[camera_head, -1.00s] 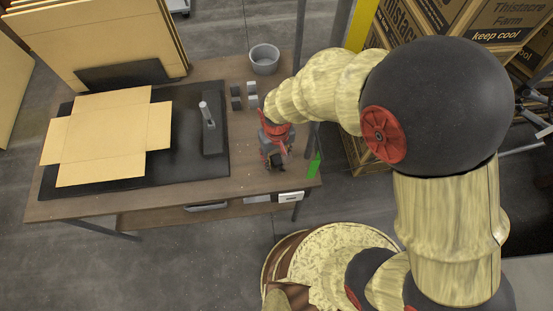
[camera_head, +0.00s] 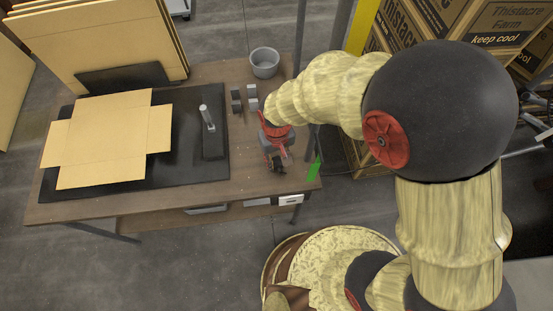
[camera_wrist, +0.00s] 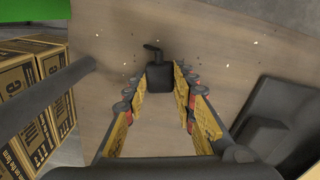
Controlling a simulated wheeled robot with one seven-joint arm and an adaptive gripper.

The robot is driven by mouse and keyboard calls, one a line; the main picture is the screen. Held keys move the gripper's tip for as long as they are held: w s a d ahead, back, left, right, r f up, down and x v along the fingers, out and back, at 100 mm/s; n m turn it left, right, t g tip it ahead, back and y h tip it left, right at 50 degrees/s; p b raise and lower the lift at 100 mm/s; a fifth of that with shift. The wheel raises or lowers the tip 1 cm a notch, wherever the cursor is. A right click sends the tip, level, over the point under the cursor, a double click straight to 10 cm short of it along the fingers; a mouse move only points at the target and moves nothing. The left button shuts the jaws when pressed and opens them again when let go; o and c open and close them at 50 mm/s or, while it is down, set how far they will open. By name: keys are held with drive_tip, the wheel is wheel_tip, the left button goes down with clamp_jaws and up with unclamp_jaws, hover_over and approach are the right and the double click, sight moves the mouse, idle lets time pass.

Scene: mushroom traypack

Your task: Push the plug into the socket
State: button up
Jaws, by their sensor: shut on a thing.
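My gripper (camera_head: 275,166) is low over the right front part of the table, pointing down. In the wrist view its two yellow-padded fingers (camera_wrist: 158,92) are closed on a small dark block, which I take to be the plug (camera_wrist: 158,78). A short bent dark piece (camera_wrist: 152,50) sticks out from its far side. A small white box with a dark mark, possibly the socket (camera_head: 291,199), is at the table's front edge, a little in front of my gripper. It is not identifiable in the wrist view, and I see no contact between plug and box.
A black block with an upright grey handle (camera_head: 208,118) stands left of my gripper. A flat cardboard blank (camera_head: 105,135) lies on a black mat (camera_head: 215,172). A grey bowl (camera_head: 264,62) and small dark and grey blocks (camera_head: 237,100) are behind. Printed cartons (camera_head: 490,20) stand right.

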sight(277, 163)
drive_tip(key=r, duration=0.1)
drive_tip(key=r+p, duration=0.1)
drive_tip(key=r, duration=0.1)
drive_tip(key=shift+s+d+r, duration=0.1)
drive_tip(key=shift+s+r, duration=0.15)
drive_tip(key=shift+r, duration=0.05)
drive_tip(key=s+d+r+p, duration=0.4)
drive_tip(key=s+r, duration=0.5)
drive_tip(key=s, duration=0.3)
drive_tip(key=shift+s+d+p, duration=0.2)
drive_tip(key=shift+s+p, duration=0.2)
drive_tip(key=shift+p, duration=0.2)
drive_tip(key=shift+f, duration=0.1)
